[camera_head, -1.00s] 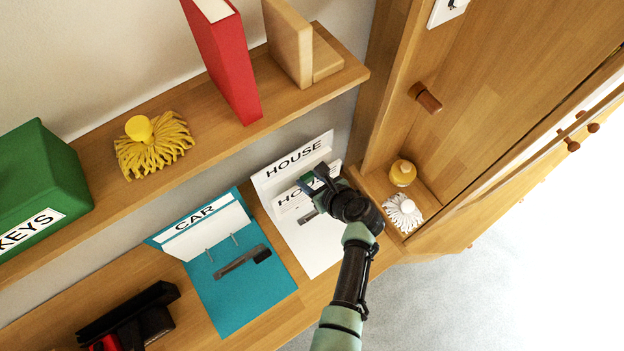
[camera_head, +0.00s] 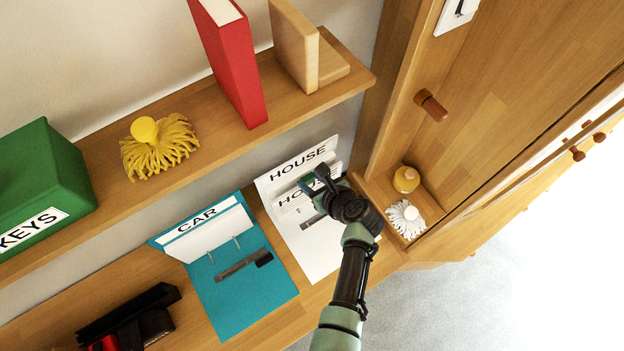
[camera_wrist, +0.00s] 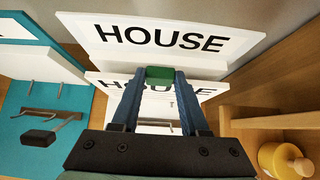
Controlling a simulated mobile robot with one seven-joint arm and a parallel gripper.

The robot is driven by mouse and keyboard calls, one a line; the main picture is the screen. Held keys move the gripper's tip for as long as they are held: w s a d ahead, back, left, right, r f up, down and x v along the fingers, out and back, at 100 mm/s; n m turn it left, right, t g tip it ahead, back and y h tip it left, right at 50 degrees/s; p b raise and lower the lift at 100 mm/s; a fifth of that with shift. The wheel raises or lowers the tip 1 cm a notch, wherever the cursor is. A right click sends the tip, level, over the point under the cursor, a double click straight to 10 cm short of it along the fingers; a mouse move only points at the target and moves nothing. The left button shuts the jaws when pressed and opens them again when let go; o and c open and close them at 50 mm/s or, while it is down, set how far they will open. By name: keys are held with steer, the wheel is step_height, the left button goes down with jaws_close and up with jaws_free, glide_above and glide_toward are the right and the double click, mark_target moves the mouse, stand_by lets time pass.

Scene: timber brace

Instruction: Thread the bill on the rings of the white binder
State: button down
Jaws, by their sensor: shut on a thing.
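The white binder (camera_head: 318,262) lies open on the lower shelf, its upright cover (camera_wrist: 75,25) marked HOUSE. The bill (camera_head: 287,207), a white sheet also headed HOUSE, stands in front of that cover. In the wrist view the bill (camera_wrist: 103,82) is partly covered by my fingers. My gripper (camera_head: 313,183) is shut on the bill at its upper edge; in the wrist view a green piece shows between the fingertips (camera_wrist: 160,75). The white binder's rings are hidden behind my gripper and the bill, so I cannot tell whether the bill is around them.
A blue binder (camera_head: 240,300) marked CAR lies open to the left, with upright rings and a lever. A yellow bottle (camera_head: 406,179) and a white brush (camera_head: 405,218) stand close on the right. The upper shelf holds a red book (camera_head: 228,65), a yellow mop head (camera_head: 160,155) and a green KEYS box (camera_head: 40,180).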

steer(key=shift+w+a, duration=0.45)
steer(key=shift+w, duration=0.2)
steer(key=shift+c, duration=1.7)
jaws_free()
steer(key=shift+o, duration=0.2)
steer(key=o, duration=0.3)
step_height(320, 180, up, 8)
steer(key=p, duration=0.8)
steer(key=shift+r, duration=0.1)
